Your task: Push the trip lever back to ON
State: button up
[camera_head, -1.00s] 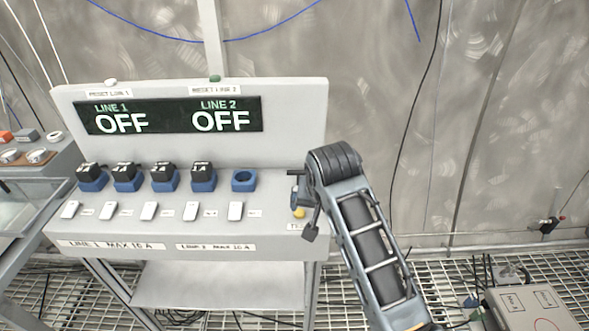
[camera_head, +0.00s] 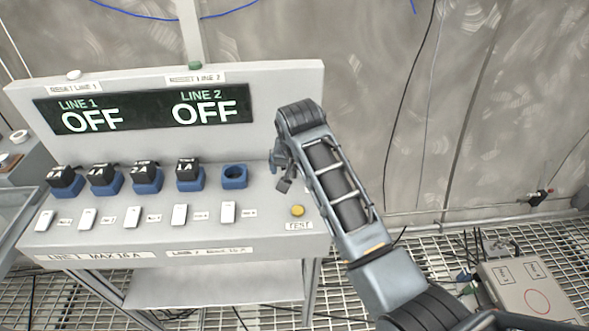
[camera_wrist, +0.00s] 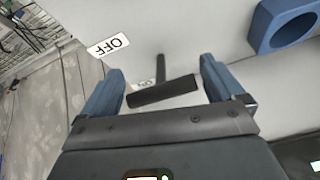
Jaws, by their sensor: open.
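The trip lever (camera_wrist: 165,92) is a black T-shaped handle on a thin stem, seen in the wrist view. It stands in the space between the two blue fingers of my gripper (camera_wrist: 161,66). The fingers are open, one on each side, with visible gaps to the crossbar. A white OFF label (camera_wrist: 108,46) lies on the panel to the upper left. Another label (camera_wrist: 145,84) is partly hidden behind the lever. In the head view my gripper (camera_head: 279,158) is at the right end of the grey panel (camera_head: 262,225); the lever cannot be made out there.
The display (camera_head: 145,109) reads LINE 1 OFF and LINE 2 OFF. Several blue sockets with black plugs (camera_head: 147,176) and one empty blue socket (camera_head: 234,177) line the panel. White switches (camera_head: 180,214) and a yellow TEST button (camera_head: 297,210) sit in front. A green button (camera_head: 195,66) tops the panel.

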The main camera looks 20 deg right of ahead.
jog(key=shift+x, duration=1)
jog(key=shift+d, duration=0.1)
jog(key=c, duration=1.2)
